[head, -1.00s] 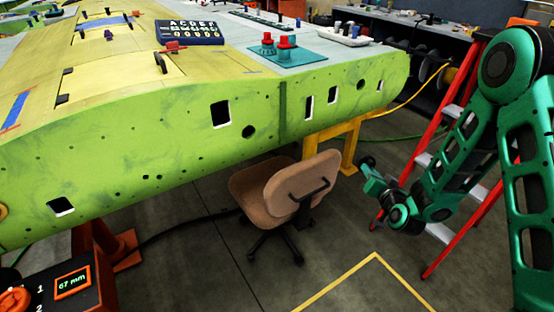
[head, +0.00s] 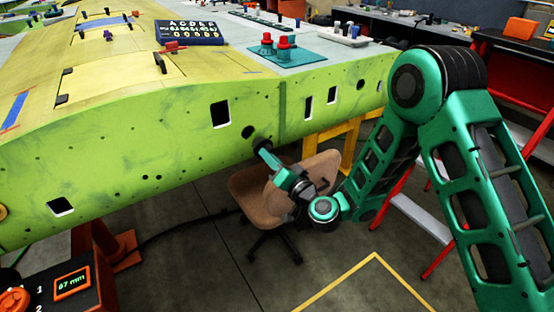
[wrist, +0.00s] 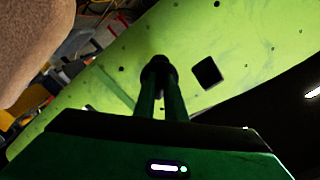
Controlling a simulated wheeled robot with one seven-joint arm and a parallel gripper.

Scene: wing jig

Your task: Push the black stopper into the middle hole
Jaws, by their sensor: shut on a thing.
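A black stopper (head: 261,143) is held at the tip of my gripper (head: 267,151) in the head view, close to the green panel face. It also shows dark between the two fingertips in the wrist view (wrist: 157,67). My gripper is shut on it. A round dark hole (head: 248,131) is in the green panel (head: 180,150), just up and left of the stopper in the head view. In the wrist view this hole is not visible, perhaps behind the stopper. I cannot tell whether the stopper touches the panel.
A square cutout (head: 220,114) is left of the round hole, and slots (head: 309,107) are further right. A tan chair (head: 255,190) stands under the panel, behind my forearm in the head view. A red ladder (head: 420,200) stands behind my arm.

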